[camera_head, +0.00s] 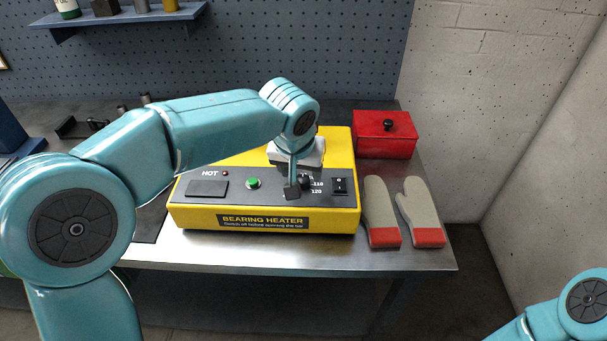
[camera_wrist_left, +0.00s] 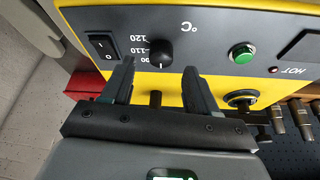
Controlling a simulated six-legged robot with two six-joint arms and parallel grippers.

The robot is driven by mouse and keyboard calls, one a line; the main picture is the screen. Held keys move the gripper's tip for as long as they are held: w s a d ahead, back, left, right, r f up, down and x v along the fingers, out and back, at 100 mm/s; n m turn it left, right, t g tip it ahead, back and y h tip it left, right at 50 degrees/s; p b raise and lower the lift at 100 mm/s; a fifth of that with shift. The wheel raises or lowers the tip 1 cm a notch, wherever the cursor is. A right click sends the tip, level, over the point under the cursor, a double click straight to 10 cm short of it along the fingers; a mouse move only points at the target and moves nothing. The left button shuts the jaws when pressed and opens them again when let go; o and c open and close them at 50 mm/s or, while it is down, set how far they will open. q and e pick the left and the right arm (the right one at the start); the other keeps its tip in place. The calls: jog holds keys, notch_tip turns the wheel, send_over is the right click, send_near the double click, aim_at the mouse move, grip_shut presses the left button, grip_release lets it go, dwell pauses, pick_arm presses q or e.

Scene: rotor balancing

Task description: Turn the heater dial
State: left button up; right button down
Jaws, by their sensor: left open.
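The yellow bearing heater (camera_head: 190,216) stands on the metal bench with a dark sloped front panel. Its black heater dial (camera_head: 306,181) is beside numbers 110 and 120, partly hidden by my left gripper (camera_head: 292,190). In the left wrist view, the dial (camera_wrist_left: 160,53) shows whole, with a white pointer mark and a °C scale. My left gripper (camera_wrist_left: 158,68) is open and empty there, its fingertips spread to either side of the dial's line. The dial appears just beyond the tips; I cannot tell whether they touch it. My right gripper is out of view.
A green button (camera_head: 253,183) and a rocker switch (camera_head: 339,186) flank the dial. Two grey gloves with red cuffs (camera_head: 383,237) lie right of the heater. A red lidded box (camera_head: 384,140) stands behind them. The bench's front strip is clear.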

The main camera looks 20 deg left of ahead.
aim_at(303, 178)
pick_arm(q)
jog(key=shift+x, duration=1.15)
jog(key=shift+w+f, duration=0.25)
jog(key=shift+f, duration=0.25)
jog(key=shift+s+a, duration=0.1)
jog(key=shift+s, duration=0.05)
jog(key=shift+c, duration=0.6)
jog(key=c, duration=0.9)
jog(key=shift+r+m, duration=0.1)
jog(key=shift+m, duration=0.2)
jog(key=m+h+p, duration=0.1)
jog(key=m+p, duration=0.1)
jog(key=m, duration=0.2)
jog(key=shift+a+r+h+p, duration=0.1)
jog(key=shift+h+p, duration=0.2)
jog(key=shift+h, duration=0.1)
jog(key=shift+m+g+h+p, duration=0.3)
jog(key=shift+m+h+p, duration=0.4)
jog(key=shift+m, duration=0.9)
